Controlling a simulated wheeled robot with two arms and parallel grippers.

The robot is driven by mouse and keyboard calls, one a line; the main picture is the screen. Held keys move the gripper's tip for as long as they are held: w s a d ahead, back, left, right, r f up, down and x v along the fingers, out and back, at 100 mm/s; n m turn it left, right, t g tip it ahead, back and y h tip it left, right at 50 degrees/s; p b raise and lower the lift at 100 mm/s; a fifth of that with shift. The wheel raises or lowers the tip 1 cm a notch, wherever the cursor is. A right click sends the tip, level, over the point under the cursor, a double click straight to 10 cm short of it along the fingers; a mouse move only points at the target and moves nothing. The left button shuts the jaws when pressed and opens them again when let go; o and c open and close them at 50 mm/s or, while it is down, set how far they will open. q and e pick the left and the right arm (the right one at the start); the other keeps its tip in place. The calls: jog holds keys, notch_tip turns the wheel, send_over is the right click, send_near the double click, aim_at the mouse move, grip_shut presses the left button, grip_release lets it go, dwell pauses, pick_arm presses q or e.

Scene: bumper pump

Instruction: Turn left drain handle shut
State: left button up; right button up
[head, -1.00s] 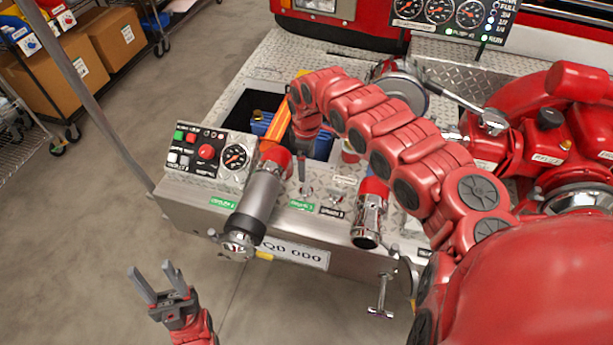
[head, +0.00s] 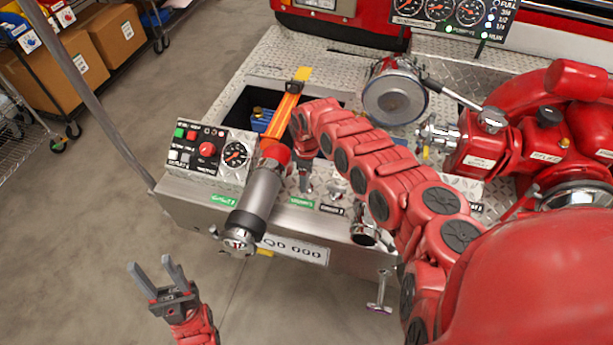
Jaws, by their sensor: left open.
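Two small metal levers stand on the bumper panel between the chrome-ended pipes. The left one (head: 305,187), behind a green label (head: 301,202), looks like the left drain handle. The other lever (head: 337,190) stands to its right behind a dark label. My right gripper (head: 305,172) points down from the end of the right arm, right at the left lever. Its fingers are small and blend with the lever, so contact and opening cannot be told. My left gripper (head: 151,264) is open and empty, low in front of the bumper over the floor.
A grey pipe with a chrome cap (head: 261,196) stands close left of the lever. A control box (head: 208,154) with buttons and a gauge is further left. Behind is an open bin (head: 240,112) with an orange strap (head: 284,107). A chrome outlet (head: 364,232) is partly hidden by my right arm.

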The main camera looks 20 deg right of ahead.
jog(key=c, duration=0.8)
